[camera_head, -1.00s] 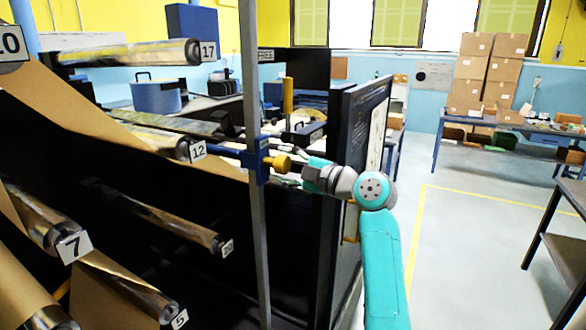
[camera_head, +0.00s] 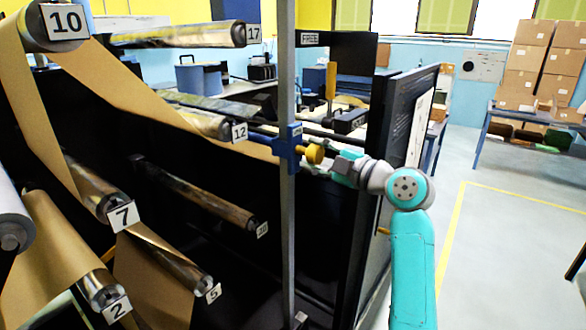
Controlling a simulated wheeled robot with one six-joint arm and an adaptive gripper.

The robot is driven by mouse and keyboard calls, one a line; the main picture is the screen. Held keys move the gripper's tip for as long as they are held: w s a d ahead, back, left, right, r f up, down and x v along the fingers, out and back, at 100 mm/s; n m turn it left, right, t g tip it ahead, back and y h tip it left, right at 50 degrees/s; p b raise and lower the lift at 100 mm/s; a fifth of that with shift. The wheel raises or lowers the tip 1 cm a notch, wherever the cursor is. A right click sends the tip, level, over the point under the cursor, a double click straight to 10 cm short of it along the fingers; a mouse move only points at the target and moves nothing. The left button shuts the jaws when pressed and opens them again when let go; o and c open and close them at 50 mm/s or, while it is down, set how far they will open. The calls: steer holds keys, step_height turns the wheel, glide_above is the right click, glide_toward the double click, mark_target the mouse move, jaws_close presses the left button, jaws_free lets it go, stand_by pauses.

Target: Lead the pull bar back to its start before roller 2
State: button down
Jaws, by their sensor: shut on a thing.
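My gripper (camera_head: 326,160) is shut on the yellow knob (camera_head: 314,153) of a blue holder. The blue holder (camera_head: 290,148) sits at an upright grey post, right of roller 12 (camera_head: 212,122). A dark blue bar runs left from the holder towards roller 12; I take it as the pull bar (camera_head: 262,139), and its far end is hidden. Roller 2 (camera_head: 100,285) is at the lower left, with brown kraft paper (camera_head: 50,240) over it. The paper also runs from roller 10 (camera_head: 45,28) down to roller 12 and on towards the bar.
Roller 7 (camera_head: 100,190), roller 5 (camera_head: 180,265), roller 20 (camera_head: 200,195) and roller 17 (camera_head: 180,38) stick out from the dark machine. The grey post (camera_head: 288,240) and an open dark panel (camera_head: 400,120) flank my arm. Floor (camera_head: 500,250) at right is clear.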

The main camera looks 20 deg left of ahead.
steer(key=s+a, duration=0.4)
steer(key=s, duration=0.7)
steer(key=shift+s, duration=0.3)
steer(key=shift+a, duration=0.1)
steer(key=s+a+r, duration=0.1)
steer(key=s+r, duration=0.3)
steer(key=r, duration=0.2)
steer(key=shift+s+a, duration=0.15)
steer(key=shift+a, duration=0.15)
steer(key=s+a+r, duration=0.2)
steer(key=s+r, duration=0.5)
steer(key=r, duration=0.6)
steer(key=s+a+r, duration=0.3)
steer(key=s+r, duration=0.4)
steer(key=r, duration=0.5)
steer(key=shift+s+r, duration=0.25)
steer(key=shift+r, duration=0.1)
steer(key=shift+a, duration=0.15)
